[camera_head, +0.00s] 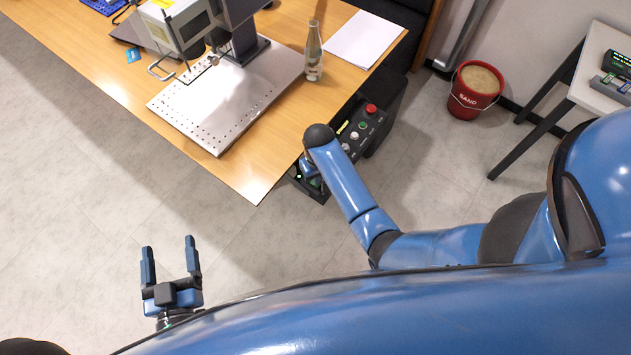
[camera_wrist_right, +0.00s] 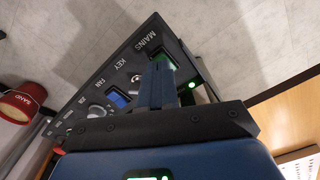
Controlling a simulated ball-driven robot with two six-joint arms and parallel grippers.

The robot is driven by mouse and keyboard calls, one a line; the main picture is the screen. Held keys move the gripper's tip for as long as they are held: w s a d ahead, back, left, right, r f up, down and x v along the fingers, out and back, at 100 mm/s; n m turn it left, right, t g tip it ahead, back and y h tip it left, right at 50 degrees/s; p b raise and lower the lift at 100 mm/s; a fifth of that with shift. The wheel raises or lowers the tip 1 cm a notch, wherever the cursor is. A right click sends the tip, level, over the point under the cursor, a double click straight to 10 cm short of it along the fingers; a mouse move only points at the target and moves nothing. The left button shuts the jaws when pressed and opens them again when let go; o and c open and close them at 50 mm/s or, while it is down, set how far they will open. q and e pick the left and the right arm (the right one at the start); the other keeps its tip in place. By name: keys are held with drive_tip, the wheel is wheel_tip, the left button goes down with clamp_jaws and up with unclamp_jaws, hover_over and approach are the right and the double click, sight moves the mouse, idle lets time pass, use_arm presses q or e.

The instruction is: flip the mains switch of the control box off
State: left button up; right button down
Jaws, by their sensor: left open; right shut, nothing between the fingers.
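The black control box (camera_head: 378,136) stands beside the table's right edge, its sloped panel carrying knobs and buttons. In the right wrist view its panel (camera_wrist_right: 90,83) is labelled MAINS, KEY and FAN. The mains switch (camera_wrist_right: 162,57) glows green and is partly hidden behind my fingertips. My right gripper (camera_wrist_right: 158,68) is shut and empty, its tips at the mains switch; I cannot tell whether they touch it. In the head view the right gripper (camera_head: 311,172) is mostly hidden by my own arm. My left gripper (camera_head: 169,245) is open and empty above the floor.
The wooden table (camera_head: 243,175) holds the laser marker (camera_head: 180,28), a perforated metal plate (camera_head: 215,123), a glass bottle (camera_head: 313,52) and paper (camera_head: 362,38). A red sand bucket (camera_head: 475,90) stands on the floor near a small side table (camera_head: 598,62). Floor around my left gripper is clear.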

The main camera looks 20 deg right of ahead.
drive_tip(key=shift+f+b, duration=0.65)
drive_tip(key=shift+f, duration=0.35)
idle(0.9)
wheel_tip(320, 180, up, 7)
drive_tip(key=p, duration=0.7)
drive_tip(key=shift+p, duration=0.3)
idle(0.6)
